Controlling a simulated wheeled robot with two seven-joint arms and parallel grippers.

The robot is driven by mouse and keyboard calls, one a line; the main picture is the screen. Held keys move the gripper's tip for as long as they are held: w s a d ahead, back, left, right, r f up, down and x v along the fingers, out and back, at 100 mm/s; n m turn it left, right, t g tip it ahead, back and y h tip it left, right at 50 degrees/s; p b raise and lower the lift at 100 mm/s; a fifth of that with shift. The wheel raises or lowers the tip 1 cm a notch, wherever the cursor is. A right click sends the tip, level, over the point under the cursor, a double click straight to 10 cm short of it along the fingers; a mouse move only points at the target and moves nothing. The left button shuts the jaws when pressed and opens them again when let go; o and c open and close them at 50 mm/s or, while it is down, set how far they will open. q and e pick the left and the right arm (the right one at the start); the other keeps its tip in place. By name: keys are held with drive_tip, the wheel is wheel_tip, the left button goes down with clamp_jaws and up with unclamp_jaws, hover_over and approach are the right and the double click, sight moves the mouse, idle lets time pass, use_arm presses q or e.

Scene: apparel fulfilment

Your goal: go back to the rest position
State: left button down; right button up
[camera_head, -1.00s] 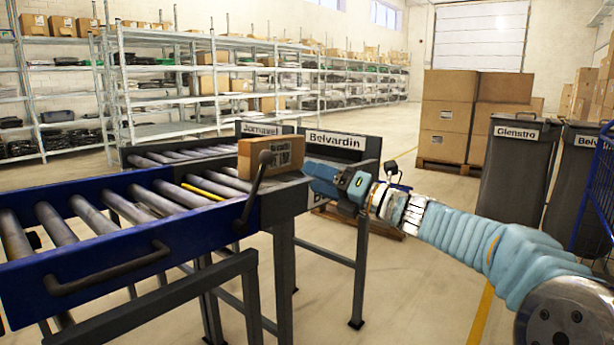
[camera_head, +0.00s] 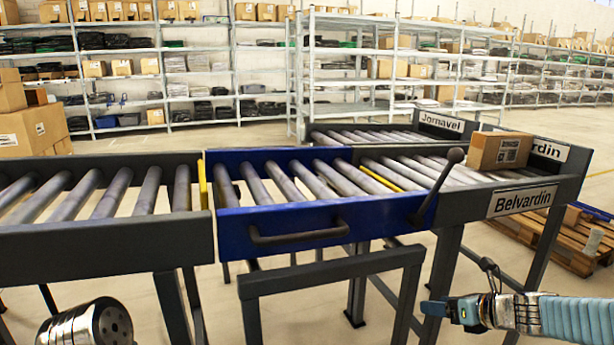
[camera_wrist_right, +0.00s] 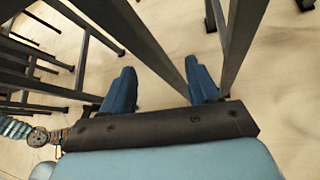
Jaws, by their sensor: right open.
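My right gripper (camera_head: 436,308) is at the lower right in the head view, in front of the conveyor and below its top. In the right wrist view my right gripper (camera_wrist_right: 160,88) shows two blue fingers spread apart with nothing between them. A cardboard box (camera_head: 484,151) with a printed label stands on the right end of the roller conveyor (camera_head: 330,222), apart from the gripper. My left gripper is not in view; a grey metal part of my own body shows at the lower left.
Dark metal legs (camera_wrist_right: 238,40) of the conveyor frame are close to the fingers in the wrist view. A black handle (camera_head: 300,235) and a lever (camera_head: 437,187) stick out from the conveyor's front. A wooden pallet (camera_head: 552,240) lies at right. Shelves (camera_head: 200,48) stand behind.

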drive_tip(key=s+a+f+n+g+h+p, duration=0.1)
drive_tip(key=s+a+f+n+g, duration=0.2)
drive_tip(key=f, duration=0.4)
drive_tip(key=s+a+f+n+g, duration=0.1)
drive_tip(key=s+a+f+n, duration=0.15)
drive_tip(key=f+n, duration=0.35)
drive_tip(key=s+a+f+n+g+h+p, duration=0.1)
drive_tip(key=s+a+f+n+g, duration=0.2)
drive_tip(key=f, duration=0.4)
drive_tip(key=s+a+f+n+g, duration=0.1)
drive_tip(key=s+a+f+n, duration=0.4)
drive_tip(key=s+n, duration=0.3)
drive_tip(key=s+a+f+n+p, duration=0.1)
drive_tip(key=s+a+f+n, duration=0.4)
drive_tip(key=s+n, duration=0.3)
drive_tip(key=n, duration=0.2)
drive_tip(key=shift+s+a+f+n+g, duration=0.2)
drive_tip(key=shift+f+n+g, duration=0.1)
drive_tip(key=shift+n+g, duration=0.1)
drive_tip(key=shift+c, duration=0.2)
